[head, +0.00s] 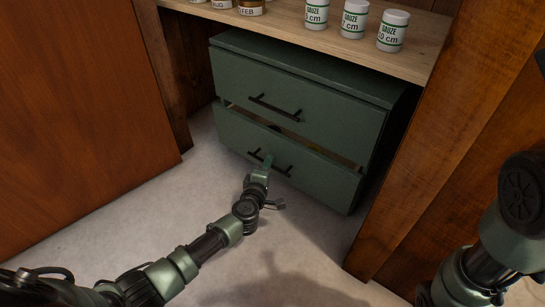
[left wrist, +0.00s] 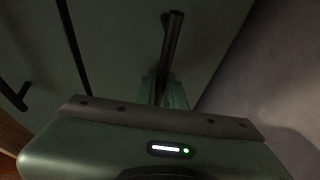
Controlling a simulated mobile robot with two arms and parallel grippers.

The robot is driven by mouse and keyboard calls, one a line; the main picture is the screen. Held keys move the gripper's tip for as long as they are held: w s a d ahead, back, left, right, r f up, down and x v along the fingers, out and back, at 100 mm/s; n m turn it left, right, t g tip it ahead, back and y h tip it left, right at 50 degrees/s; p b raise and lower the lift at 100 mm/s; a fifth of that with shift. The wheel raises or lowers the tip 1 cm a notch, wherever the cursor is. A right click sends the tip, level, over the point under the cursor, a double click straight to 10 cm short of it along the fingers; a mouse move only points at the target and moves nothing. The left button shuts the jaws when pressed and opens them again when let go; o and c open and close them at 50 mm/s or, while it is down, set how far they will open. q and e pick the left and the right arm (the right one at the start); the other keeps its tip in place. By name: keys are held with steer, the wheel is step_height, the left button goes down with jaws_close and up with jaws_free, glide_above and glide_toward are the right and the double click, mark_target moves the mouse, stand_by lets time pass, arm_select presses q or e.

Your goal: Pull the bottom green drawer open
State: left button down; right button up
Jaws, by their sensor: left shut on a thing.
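The green drawer unit (head: 300,75) stands on the floor under a wooden shelf. Its bottom green drawer (head: 315,180) sticks out a little, with a narrow gap along its top edge. Its dark bar handle (head: 283,170) is on the front. My left gripper (head: 266,167) is at this handle and shut on it, around the bar's middle. In the left wrist view the dark handle (left wrist: 173,45) runs up from between the fingers (left wrist: 162,92). The top drawer (head: 295,105) is shut. My right arm shows at the lower right; its gripper is out of view.
White gauze jars (head: 354,18) and brown bottles (head: 250,7) stand on the wooden shelf (head: 290,32) above the unit. A brown wooden panel (head: 85,120) is at the left, and a wooden post (head: 425,130) is close at the right. The pale floor (head: 230,180) before the drawer is clear except for my arm.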

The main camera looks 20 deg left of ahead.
arm_select(q)
steer(key=s+a+p, duration=0.2)
steer(key=s+a, duration=0.1)
steer(key=s, duration=0.7)
steer(key=s+a+p, duration=0.2)
steer(key=s+a, duration=0.2)
steer(key=s, duration=0.6)
steer(key=shift+p, duration=0.35)
steer(key=c, duration=1.8)
jaws_free()
steer(key=shift+o, duration=0.2)
steer(key=shift+a, duration=0.1)
